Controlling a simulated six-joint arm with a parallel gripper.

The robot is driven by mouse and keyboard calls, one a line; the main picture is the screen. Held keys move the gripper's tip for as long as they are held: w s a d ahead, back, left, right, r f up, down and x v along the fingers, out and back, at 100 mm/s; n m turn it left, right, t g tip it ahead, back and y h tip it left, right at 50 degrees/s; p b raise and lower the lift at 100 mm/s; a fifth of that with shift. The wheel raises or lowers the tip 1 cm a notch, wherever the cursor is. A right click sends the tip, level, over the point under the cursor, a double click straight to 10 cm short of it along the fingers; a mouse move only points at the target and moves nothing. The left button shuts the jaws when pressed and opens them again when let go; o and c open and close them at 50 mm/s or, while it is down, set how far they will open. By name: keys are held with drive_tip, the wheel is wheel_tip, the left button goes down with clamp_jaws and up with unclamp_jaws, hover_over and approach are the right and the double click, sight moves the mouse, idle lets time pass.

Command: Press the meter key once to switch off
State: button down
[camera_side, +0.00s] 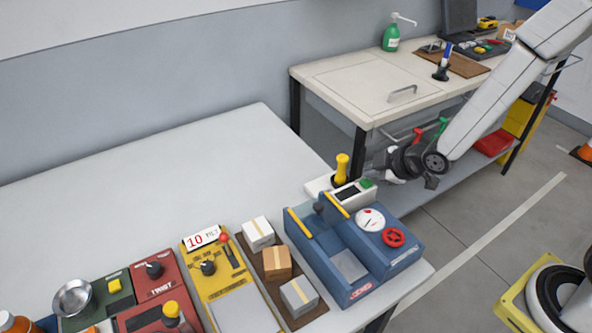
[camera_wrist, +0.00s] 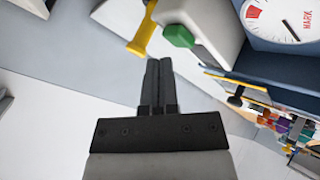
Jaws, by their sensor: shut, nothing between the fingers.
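A white meter box (camera_side: 358,199) with a small dark display (camera_side: 347,193) stands behind the blue unit; no reading is legible. Its green key (camera_side: 366,183) sits on top at the right end. In the wrist view the green key (camera_wrist: 178,36) shows at top centre, on the white meter box (camera_wrist: 208,25). My gripper (camera_wrist: 160,62) is shut and empty, its fingertips below the key in that picture and apparently apart from it. In the side view my wrist is right of the meter, and the fingertips are hard to make out.
A yellow handle (camera_side: 342,167) stands left of the key; it is close to my fingertips in the wrist view (camera_wrist: 143,35). The blue unit (camera_side: 355,245) carries a round dial (camera_side: 370,220) and a red handwheel (camera_side: 393,237). Boxes (camera_side: 277,263) stand left. The table's back is clear.

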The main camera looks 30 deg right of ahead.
sight(371, 183)
drive_tip(key=shift+r, duration=0.15)
drive_tip(key=shift+r, duration=2.35)
drive_tip(key=shift+s, duration=0.1)
drive_tip(key=shift+s+d+m, duration=0.15)
drive_tip(key=shift+d+m, duration=0.05)
drive_tip(key=shift+m, duration=0.1)
drive_tip(key=s+d+f+m+g+h, duration=0.1)
drive_tip(key=s+d+m+g+h, duration=0.1)
drive_tip(key=s+m+g, duration=0.4)
drive_tip(key=shift+s+d+m, duration=0.35)
drive_tip(key=shift+s+m, duration=2.05)
drive_tip(key=shift+s, duration=1.05)
